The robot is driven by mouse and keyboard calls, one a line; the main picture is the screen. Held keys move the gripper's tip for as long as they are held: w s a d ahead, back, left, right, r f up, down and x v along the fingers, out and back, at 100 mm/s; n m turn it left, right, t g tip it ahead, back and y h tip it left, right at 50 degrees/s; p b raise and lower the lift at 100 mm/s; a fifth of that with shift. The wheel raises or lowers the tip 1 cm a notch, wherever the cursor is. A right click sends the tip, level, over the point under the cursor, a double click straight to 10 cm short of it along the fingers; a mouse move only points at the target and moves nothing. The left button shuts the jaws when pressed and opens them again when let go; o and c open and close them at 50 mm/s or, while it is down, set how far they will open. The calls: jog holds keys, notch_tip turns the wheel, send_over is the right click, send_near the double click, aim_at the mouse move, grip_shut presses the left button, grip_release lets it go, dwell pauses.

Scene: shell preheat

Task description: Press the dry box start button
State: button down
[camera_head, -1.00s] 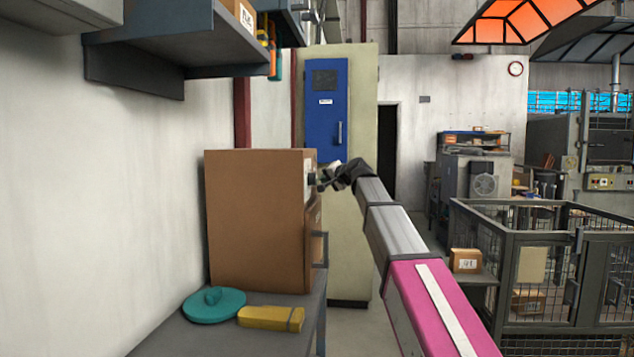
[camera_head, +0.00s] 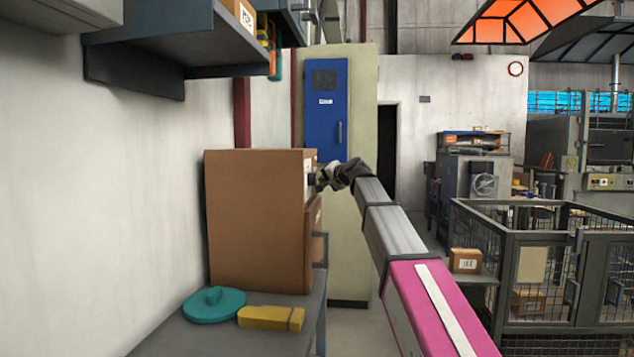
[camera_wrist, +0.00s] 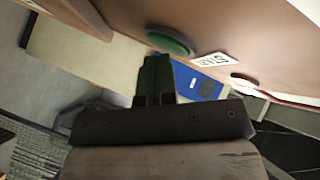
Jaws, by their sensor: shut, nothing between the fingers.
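The dry box (camera_head: 255,220) is a brown cabinet on the bench at the left; its front panel faces right and is seen edge-on in the head view. In the wrist view, a round green button (camera_wrist: 170,40) sits on the brown panel beside a white label (camera_wrist: 213,59). My gripper (camera_wrist: 156,64) is shut and empty, its tips just by the green button. Whether they touch it I cannot tell. In the head view my gripper (camera_head: 318,181) is at the panel's upper part, its tips partly hidden.
A teal lidded dish (camera_head: 213,305) and a yellow object (camera_head: 270,318) lie on the bench (camera_head: 235,343). A dark door handle (camera_head: 322,250) juts from the box below my gripper. A shelf (camera_head: 180,45) hangs above. A blue-doored cabinet (camera_head: 326,110) stands behind; a mesh cage (camera_head: 540,270) stands right.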

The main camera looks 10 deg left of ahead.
jog(key=shift+d, duration=0.7)
jog(key=d, duration=0.5)
jog(key=shift+s, duration=0.15)
dwell(0.6)
jog(key=s+d+f+g+h, duration=0.1)
jog(key=s+d+f+h, duration=0.15)
jog(key=f, duration=0.95)
jog(key=s+d+f+n+g+h, duration=0.15)
jog(key=s+d+f, duration=0.25)
jog(key=f, duration=0.8)
jog(key=s+d+f+m+g+h, duration=0.1)
jog(key=s+d+f+g, duration=0.15)
jog(key=f, duration=0.95)
jog(key=s+d+f+n+g+h, duration=0.1)
jog(key=s+d+f, duration=0.5)
jog(key=s+f, duration=0.6)
jog(key=s+d+f+n+g+h, duration=0.1)
jog(key=s+d+f+g+h, duration=0.3)
jog(key=s+f, duration=0.8)
jog(key=shift+s+d+f+g+h, duration=0.3)
jog(key=shift+s+d+f+g, duration=0.15)
jog(key=shift+d+f, duration=0.6)
